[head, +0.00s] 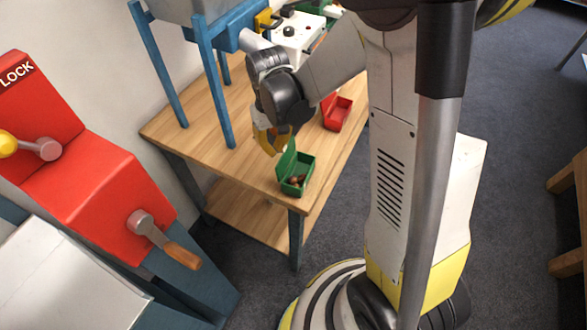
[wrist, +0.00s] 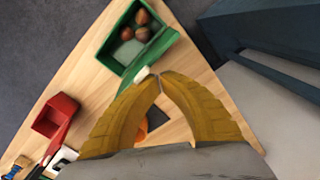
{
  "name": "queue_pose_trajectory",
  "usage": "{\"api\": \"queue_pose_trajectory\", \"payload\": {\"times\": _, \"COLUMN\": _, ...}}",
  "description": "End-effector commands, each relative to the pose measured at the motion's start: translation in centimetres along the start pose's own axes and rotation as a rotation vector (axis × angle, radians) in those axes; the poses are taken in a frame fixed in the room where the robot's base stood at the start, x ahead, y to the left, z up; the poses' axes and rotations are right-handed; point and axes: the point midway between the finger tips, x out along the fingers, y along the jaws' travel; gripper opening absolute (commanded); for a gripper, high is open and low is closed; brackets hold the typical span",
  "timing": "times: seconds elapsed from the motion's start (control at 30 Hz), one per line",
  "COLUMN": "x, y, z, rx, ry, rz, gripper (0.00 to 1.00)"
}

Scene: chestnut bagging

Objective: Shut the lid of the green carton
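The green carton (head: 307,169) stands near the front corner of the wooden table. Its lid (head: 287,158) is open and stands up on the side facing my gripper (head: 276,149). In the wrist view the carton (wrist: 109,47) holds several brown chestnuts (wrist: 141,25). The lid (wrist: 157,49) shows edge-on there, with a small white tab (wrist: 141,74) at its edge. My gripper (wrist: 160,75) has its yellow fingertips together, just beside the tab and behind the lid. Nothing shows held between the tips. Whether a finger touches the tab I cannot tell.
A red carton (head: 336,112), also with its lid up, stands farther back on the table (head: 232,165). A white box with knobs (head: 297,33) and a blue-legged stand (head: 215,85) are behind. A red machine with a crank (head: 100,195) stands left. An orange thing (wrist: 142,130) shows between my fingers.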

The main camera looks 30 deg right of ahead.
Motion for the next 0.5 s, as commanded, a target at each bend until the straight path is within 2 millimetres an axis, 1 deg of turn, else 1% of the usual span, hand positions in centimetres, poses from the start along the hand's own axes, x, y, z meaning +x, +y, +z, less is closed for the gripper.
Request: {"api": "queue_pose_trajectory", "payload": {"times": 0.5, "x": 0.0, "y": 1.2, "z": 1.7, "rx": 0.001, "ry": 0.000, "rz": 0.000, "gripper": 0.00}}
